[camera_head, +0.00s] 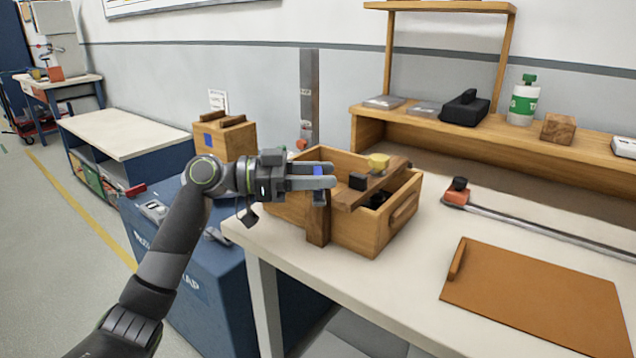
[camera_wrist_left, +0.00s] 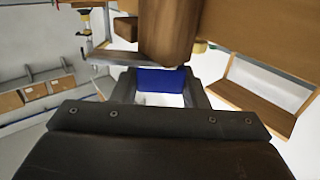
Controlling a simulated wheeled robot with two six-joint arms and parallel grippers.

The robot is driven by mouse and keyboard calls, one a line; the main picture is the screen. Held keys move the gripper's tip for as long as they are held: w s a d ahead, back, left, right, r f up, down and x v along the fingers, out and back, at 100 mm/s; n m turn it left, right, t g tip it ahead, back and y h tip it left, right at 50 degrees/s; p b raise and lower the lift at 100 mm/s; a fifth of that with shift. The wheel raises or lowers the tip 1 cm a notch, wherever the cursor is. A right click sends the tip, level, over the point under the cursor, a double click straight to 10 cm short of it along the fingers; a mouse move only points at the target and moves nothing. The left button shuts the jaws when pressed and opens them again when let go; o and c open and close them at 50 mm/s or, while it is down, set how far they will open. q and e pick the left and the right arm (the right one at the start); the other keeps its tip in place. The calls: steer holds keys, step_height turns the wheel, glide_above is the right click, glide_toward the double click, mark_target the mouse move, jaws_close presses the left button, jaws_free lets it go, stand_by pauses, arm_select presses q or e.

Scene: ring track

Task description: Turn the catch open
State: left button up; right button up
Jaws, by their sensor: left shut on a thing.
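An open wooden box (camera_head: 372,238) stands on the white workbench near its left end. A brown wooden bar (camera_head: 352,198) lies across its top, with a yellow knob (camera_head: 378,163) and a black block (camera_head: 357,181) on it. An upright brown wooden piece with a blue part, seemingly the catch (camera_head: 317,226), is at the box's near left corner. My left gripper (camera_head: 318,176) comes in from the left and is shut on the blue part. In the left wrist view the blue part (camera_wrist_left: 160,80) sits between the fingers. Its contact with the bar is hidden. My right gripper is not in view.
A wooden shelf (camera_head: 480,122) with a bottle (camera_head: 523,100) and other items runs behind. A brown board (camera_head: 540,298) and a red-and-black tool (camera_head: 458,190) lie at right. A blue cabinet (camera_head: 190,262) stands left. White benchtop (camera_head: 410,290) before the box is clear.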

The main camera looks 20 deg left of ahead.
arm_select(q)
steer(key=m+g+b, duration=0.2)
steer(key=g, duration=0.1)
steer(key=shift+f+h, duration=0.2)
steer(key=shift+h, duration=0.2)
steer(key=m+g, duration=0.1)
steer(key=g, duration=0.1)
steer(key=m+g, duration=0.1)
steer(key=g, duration=0.1)
steer(key=shift+r+m+b, duration=0.2)
steer(key=shift+m+b, duration=0.15)
steer(key=shift+m, duration=0.05)
steer(key=m+g, duration=0.1)
steer(key=g, duration=0.2)
steer(key=shift+m, duration=0.4)
steer(key=shift+m+g+y, duration=0.4)
steer(key=shift+m+g, duration=0.2)
steer(key=shift+g, duration=0.4)
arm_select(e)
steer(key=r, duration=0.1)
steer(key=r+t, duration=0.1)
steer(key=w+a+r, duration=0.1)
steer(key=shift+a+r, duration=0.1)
arm_select(q)
steer(key=shift+g, duration=0.3)
steer(key=o, duration=1)
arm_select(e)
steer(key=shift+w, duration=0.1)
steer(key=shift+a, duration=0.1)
